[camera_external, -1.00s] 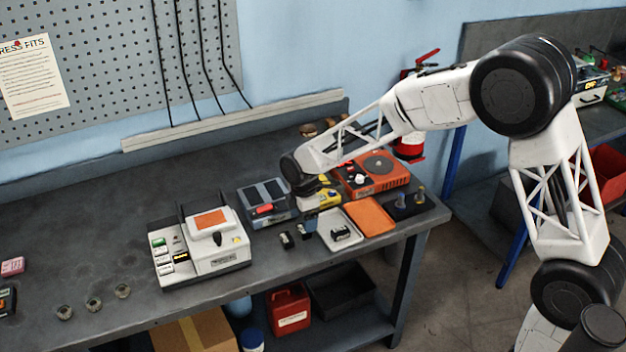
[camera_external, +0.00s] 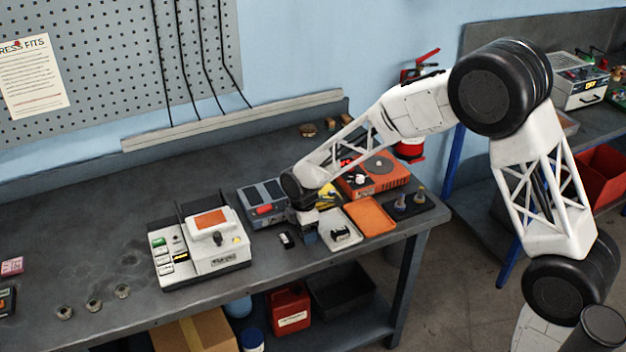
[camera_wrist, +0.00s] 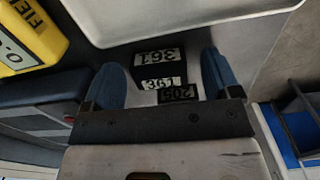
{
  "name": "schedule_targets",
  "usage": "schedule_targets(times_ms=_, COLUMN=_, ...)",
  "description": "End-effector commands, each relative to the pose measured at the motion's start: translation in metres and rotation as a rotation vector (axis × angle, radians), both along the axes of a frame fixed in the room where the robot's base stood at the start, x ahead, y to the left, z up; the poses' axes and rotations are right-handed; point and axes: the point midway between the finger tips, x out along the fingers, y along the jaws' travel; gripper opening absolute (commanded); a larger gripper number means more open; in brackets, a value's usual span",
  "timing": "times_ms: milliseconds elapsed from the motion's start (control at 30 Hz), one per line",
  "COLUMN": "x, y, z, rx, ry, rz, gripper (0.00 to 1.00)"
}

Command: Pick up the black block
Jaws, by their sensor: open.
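My gripper (camera_external: 308,232) is low over the front of the bench, pointing down. In the wrist view its two blue fingers (camera_wrist: 160,78) are apart. Between them is a black block (camera_wrist: 158,58) with white number labels reading 361. A dark label reading 205 shows just below it, partly hidden by the gripper body; I cannot tell whether it belongs to another block. In the external view one small black block (camera_external: 287,240) stands on the bench left of the gripper. Another black piece (camera_external: 341,233) lies in the white tray (camera_external: 343,244), right of the gripper.
A white press-like device (camera_external: 215,262) stands left. A grey-blue box with a red part (camera_external: 263,203) is behind the gripper. An orange tray (camera_external: 369,216), an orange device (camera_external: 385,180) and a dark stand with posts (camera_external: 411,206) are at right. The bench's front edge is close.

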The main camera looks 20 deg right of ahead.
Motion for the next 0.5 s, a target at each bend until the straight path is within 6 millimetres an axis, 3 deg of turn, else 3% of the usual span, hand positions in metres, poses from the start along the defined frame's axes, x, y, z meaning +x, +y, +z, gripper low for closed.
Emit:
schedule_targets(times_ms=300, x=0.0, y=0.0, z=0.0002, rx=0.0, ry=0.0, rz=0.0, gripper=0.83)
schedule_targets(times_ms=500, x=0.0, y=0.0, z=0.0002, rx=0.0, ry=0.0, rz=0.0, gripper=0.52)
